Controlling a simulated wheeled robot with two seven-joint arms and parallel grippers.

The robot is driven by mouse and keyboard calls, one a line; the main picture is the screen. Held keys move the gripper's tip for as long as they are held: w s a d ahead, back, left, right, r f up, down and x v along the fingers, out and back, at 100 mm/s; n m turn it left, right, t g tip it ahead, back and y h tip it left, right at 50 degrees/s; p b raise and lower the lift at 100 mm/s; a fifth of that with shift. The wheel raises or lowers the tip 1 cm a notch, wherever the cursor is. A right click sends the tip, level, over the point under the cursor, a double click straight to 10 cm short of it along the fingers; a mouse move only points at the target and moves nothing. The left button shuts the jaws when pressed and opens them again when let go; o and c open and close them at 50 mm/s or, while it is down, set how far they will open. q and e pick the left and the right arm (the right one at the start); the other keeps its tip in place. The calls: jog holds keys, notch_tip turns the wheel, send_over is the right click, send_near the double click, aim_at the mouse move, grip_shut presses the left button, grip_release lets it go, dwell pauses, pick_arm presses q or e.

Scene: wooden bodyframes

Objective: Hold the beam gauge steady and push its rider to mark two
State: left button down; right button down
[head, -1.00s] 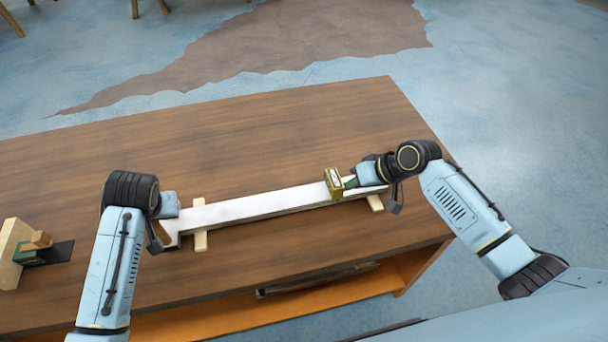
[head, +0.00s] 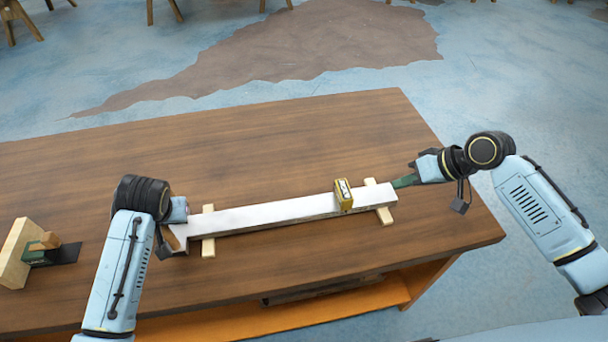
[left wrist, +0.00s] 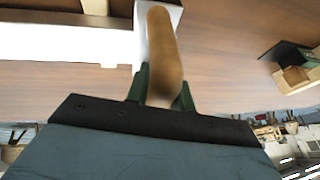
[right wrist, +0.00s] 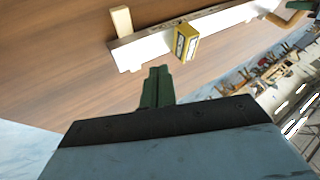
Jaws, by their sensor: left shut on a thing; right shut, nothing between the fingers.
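The beam gauge (head: 270,214) is a long white bar lying across two pale wooden supports on the table. Its yellow rider (head: 343,195) sits around the bar near its right end; it also shows in the right wrist view (right wrist: 186,42). My left gripper (left wrist: 160,95) is shut on the beam's brown wooden handle (left wrist: 163,50) at the left end. In the head view my left wrist hides most of that handle. My right gripper (head: 397,183) is shut and empty, just beyond the beam's right end; its green fingers (right wrist: 157,85) are together and apart from the rider.
The pale supports (head: 208,247) and (head: 384,215) lie under the beam. A wooden block with a green and black piece (head: 17,255) stands at the table's left. The wooden table (head: 250,140) is clear behind the beam. A lower orange shelf is open in front.

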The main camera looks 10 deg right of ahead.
aim_at(343, 195)
pick_arm(q)
jog(key=shift+a, duration=0.1)
pick_arm(e)
jog(key=w+a+f+m+g, duration=0.1)
jog(key=f+m, duration=0.1)
jog(key=m, duration=0.4)
jog(key=a+f+m+g+h, duration=0.1)
jog(key=f+m+g, duration=0.1)
jog(key=m, duration=0.4)
jog(key=w+a+f+m+g, duration=0.1)
jog(key=f+m, duration=0.2)
jog(key=m, duration=0.4)
jog(key=shift+w+a+f+g, duration=0.2)
jog(key=shift+w+a+g, duration=0.1)
jog(key=shift+w+a, duration=0.1)
jog(key=a, duration=0.2)
jog(key=shift+a+r, duration=0.2)
jog(key=shift+a, duration=0.7)
